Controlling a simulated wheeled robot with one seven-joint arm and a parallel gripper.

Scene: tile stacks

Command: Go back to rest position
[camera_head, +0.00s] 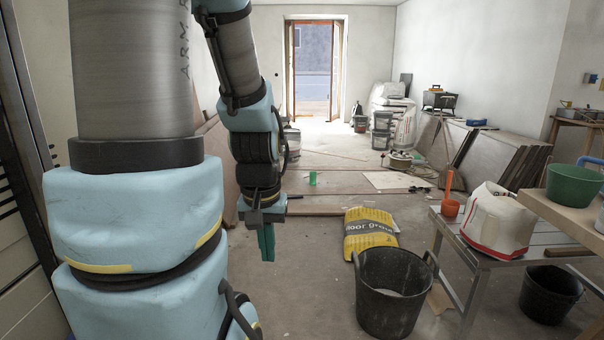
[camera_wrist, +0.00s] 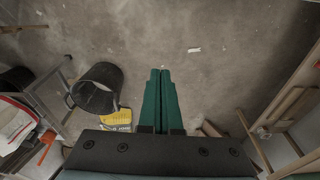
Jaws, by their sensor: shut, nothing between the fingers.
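My gripper (camera_head: 266,243) hangs straight down at the end of my light blue arm, left of centre in the head view. Its green fingers are together, with nothing between them. The wrist view shows the same closed fingers (camera_wrist: 160,72) over bare grey concrete floor. The gripper touches nothing in either view.
A black bucket (camera_head: 389,300) and a yellow bag (camera_head: 369,229) are on the floor right of my gripper. A metal table (camera_head: 540,238) with a white sack (camera_head: 497,220) stands further right. Boards lean on the right wall (camera_head: 497,155). The floor below my gripper is clear.

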